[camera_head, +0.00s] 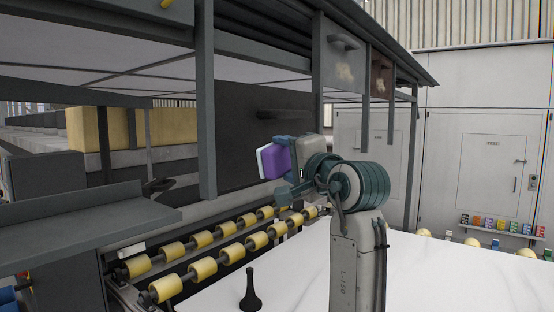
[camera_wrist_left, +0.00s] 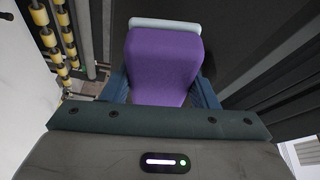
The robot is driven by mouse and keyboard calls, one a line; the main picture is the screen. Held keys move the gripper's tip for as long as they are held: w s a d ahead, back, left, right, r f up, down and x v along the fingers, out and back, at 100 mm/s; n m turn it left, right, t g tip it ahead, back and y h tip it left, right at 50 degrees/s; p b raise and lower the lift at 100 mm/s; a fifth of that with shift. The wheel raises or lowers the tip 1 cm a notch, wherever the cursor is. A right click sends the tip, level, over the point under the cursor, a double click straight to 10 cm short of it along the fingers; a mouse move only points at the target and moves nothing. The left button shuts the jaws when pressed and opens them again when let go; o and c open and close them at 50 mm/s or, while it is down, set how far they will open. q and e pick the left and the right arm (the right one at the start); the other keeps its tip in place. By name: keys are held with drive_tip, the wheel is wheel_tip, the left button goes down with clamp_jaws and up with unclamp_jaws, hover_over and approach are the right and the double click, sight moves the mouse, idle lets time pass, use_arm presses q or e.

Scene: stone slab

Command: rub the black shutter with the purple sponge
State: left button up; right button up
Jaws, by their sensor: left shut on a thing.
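The purple sponge (camera_head: 277,160) has a pale pad on its outer side. My left gripper (camera_head: 284,146) is shut on it and holds it up in front of the dark panel, the black shutter (camera_head: 237,135). In the left wrist view, the sponge (camera_wrist_left: 165,65) sits between the two dark blue fingers, its pale edge (camera_wrist_left: 165,23) pointing away from me. A dark surface (camera_wrist_left: 240,35) lies behind it. I cannot tell whether the pad touches the shutter. My right gripper is not in view.
Yellow rollers (camera_head: 165,289) run below the shutter. A white slab (camera_head: 440,275) bears a black pawn-shaped object (camera_head: 250,291). Grey posts (camera_head: 206,100) and a roof frame stand around the shutter. A grey ledge (camera_head: 90,208) juts out at left. Small coloured items (camera_head: 500,225) sit on a shelf at right.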

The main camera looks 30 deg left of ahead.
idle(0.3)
use_arm(q)
drive_tip(key=d, duration=0.3)
drive_tip(key=shift+s+d, duration=0.1)
drive_tip(key=shift+s, duration=0.05)
drive_tip(key=shift+a, duration=0.2)
